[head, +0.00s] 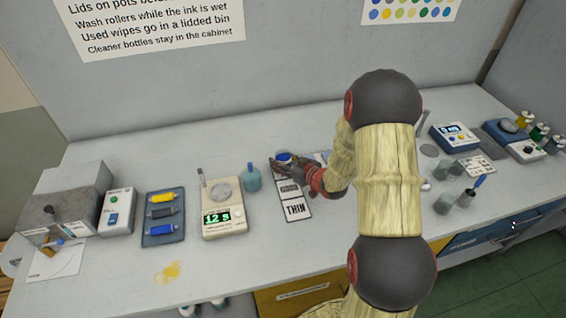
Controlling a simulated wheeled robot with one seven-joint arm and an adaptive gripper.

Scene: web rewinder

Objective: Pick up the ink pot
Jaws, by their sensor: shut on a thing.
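An ink pot with a blue top (284,156) shows at the tips of my gripper (277,167), near the middle of the bench. My gripper is shut on it, and the fingers hide much of its side. My arm comes in from the right. I cannot tell whether the pot touches the bench or is lifted. A printed card strip marked "THIN" (295,209) lies just below the gripper.
A scale (223,222), a blue tray with rollers (163,232) and a switch box (116,212) stand further left. Cups (442,201) and instruments (453,138) stand right. The front middle is clear.

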